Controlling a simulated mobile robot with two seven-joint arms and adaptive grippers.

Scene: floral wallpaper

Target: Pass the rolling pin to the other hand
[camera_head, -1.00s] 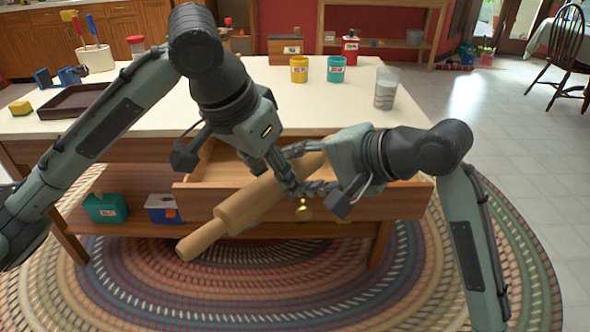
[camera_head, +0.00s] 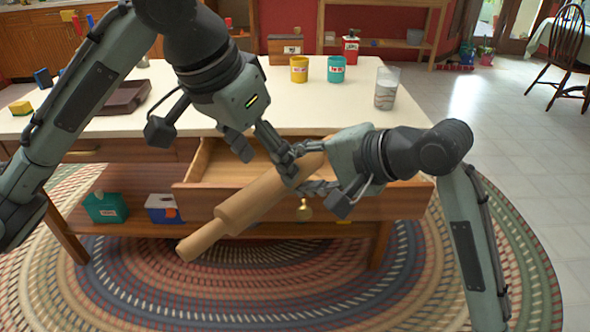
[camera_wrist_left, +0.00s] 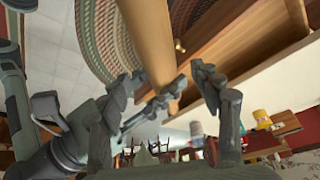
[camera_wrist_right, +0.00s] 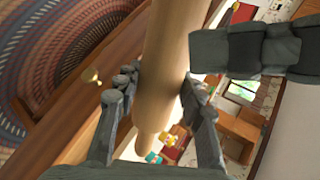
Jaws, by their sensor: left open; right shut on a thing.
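The wooden rolling pin (camera_head: 252,203) is held tilted in front of the open drawer (camera_head: 225,162), its lower handle toward the bottom left. My right gripper (camera_head: 305,172) is shut on it near its upper part; the right wrist view shows the fingers on both sides of the pin (camera_wrist_right: 166,60). My left gripper (camera_head: 268,150) is open, just above and left of the right gripper, close to the pin. In the left wrist view the pin (camera_wrist_left: 150,35) runs between the spread left fingers, a little ahead of them. I cannot tell whether a left finger touches it.
The island counter (camera_head: 215,105) holds a dark tray (camera_head: 113,97), a yellow cup (camera_head: 299,69), a teal cup (camera_head: 336,69) and a glass jar (camera_head: 387,88). A teal box (camera_head: 105,208) sits on the lower shelf. The braided rug (camera_head: 300,290) is clear.

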